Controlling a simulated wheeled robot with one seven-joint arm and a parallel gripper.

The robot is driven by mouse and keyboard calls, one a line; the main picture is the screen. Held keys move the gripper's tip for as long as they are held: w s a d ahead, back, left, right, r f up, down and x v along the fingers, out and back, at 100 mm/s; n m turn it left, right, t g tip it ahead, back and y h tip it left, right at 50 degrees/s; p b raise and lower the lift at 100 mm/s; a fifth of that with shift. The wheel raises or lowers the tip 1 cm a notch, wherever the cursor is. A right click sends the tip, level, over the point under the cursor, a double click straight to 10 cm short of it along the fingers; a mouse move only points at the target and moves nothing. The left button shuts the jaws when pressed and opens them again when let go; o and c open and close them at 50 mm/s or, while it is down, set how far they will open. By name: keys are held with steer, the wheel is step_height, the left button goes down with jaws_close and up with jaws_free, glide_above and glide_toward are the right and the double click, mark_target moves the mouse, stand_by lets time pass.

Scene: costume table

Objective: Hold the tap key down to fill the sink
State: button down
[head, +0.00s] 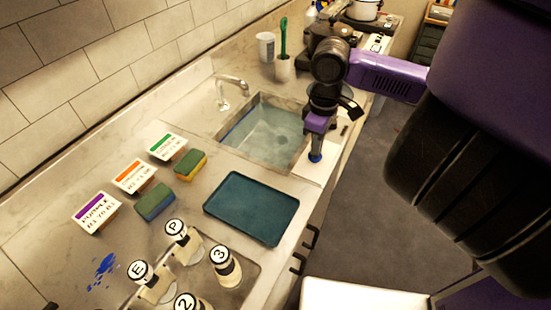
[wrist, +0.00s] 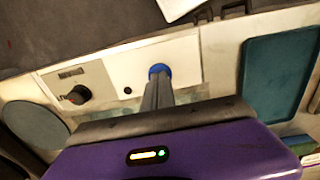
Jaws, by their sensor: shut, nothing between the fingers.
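The sink (head: 290,106) is set in the pale counter, with clear bluish water (head: 265,132) in its basin. A curved metal tap (head: 231,88) stands at its back left. My gripper (head: 316,148) is shut and empty, pointing down at the sink's right front corner. Its fingertips are at the round blue key (head: 315,157), on a white panel. In the wrist view, the closed fingers (wrist: 159,80) reach the blue key (wrist: 159,69) and partly cover it. Whether the key is pressed down cannot be told. No stream from the tap can be made out.
A teal tray (head: 252,207) lies in front of the sink. Two sponges (head: 155,201) and several label cards (head: 97,212) are to the left. Lettered jars (head: 225,266) stand nearest. A black knob (wrist: 77,95) shares the panel. A cup with a green brush (head: 283,68) stands behind.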

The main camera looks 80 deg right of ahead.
steer(key=shift+f+b, duration=0.3)
steer(key=shift+f, duration=0.25)
steer(key=shift+r, duration=0.1)
step_height(320, 180, up, 5)
steer(key=p, duration=0.4)
stand_by(0.6)
